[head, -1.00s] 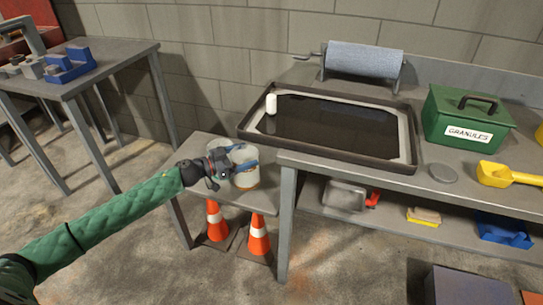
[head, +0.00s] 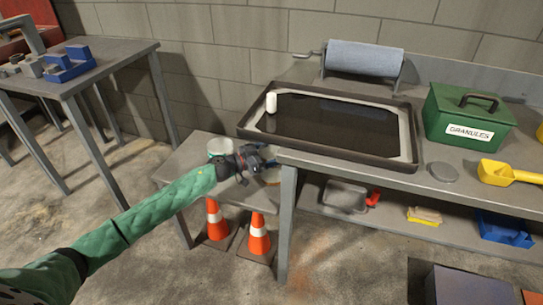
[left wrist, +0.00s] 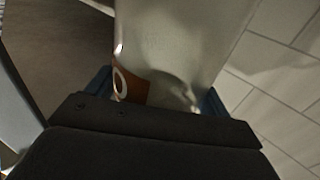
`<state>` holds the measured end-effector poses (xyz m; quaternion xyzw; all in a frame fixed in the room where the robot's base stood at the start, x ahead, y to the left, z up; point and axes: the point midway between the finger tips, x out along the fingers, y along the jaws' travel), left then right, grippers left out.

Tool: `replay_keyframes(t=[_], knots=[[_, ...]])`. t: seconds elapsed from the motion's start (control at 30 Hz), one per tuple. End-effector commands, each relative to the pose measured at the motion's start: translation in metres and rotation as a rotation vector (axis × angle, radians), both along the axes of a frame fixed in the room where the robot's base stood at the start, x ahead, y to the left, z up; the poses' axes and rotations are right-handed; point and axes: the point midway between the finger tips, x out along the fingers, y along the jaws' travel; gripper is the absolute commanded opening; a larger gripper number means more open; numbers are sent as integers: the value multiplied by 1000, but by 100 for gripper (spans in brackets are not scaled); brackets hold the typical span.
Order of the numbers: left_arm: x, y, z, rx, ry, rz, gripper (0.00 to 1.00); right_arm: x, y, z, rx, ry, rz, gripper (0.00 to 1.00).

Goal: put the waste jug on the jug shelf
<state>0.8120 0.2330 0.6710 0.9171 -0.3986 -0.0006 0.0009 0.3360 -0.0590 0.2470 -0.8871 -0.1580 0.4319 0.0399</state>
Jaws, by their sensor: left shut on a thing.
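My left gripper (head: 268,164) is beside the left front corner of the workbench, over the low grey stand (head: 185,168). In the left wrist view it is shut on a pale, translucent jug (left wrist: 185,40) with an orange-brown label, a blue finger on each side. In the head view the hand and the bench corner hide most of this jug. A pale round container (head: 219,147) with a teal rim shows on the stand, just left of the hand. I cannot tell which surface is the jug shelf. My right gripper is not in view.
The workbench carries a dark tray (head: 330,127) with a small white bottle (head: 271,103), a green granules box (head: 468,118) and a yellow scoop (head: 507,173). Its lower shelf (head: 390,224) holds several items. Orange cones (head: 258,236) stand below the stand.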

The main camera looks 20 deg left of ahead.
Motion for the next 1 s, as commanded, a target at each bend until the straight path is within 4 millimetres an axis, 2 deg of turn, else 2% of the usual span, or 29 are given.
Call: replay_keyframes(t=[0.07, 0.43, 0.47, 0.57, 0.87, 1.0], knots=[[0, 0, -7, 0, -1, 0, 36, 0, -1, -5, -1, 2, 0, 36], [0, 0, -10, 1, -1, 0, 36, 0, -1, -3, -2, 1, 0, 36], [0, 0, -10, 1, -1, 0, 82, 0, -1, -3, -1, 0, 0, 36], [0, 0, -10, 1, -1, 0, 100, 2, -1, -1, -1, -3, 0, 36], [0, 1, -7, 1, -3, 0, 100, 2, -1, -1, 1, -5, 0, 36], [-10, 12, -8, 1, 1, 1, 100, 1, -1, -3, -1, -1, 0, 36]])
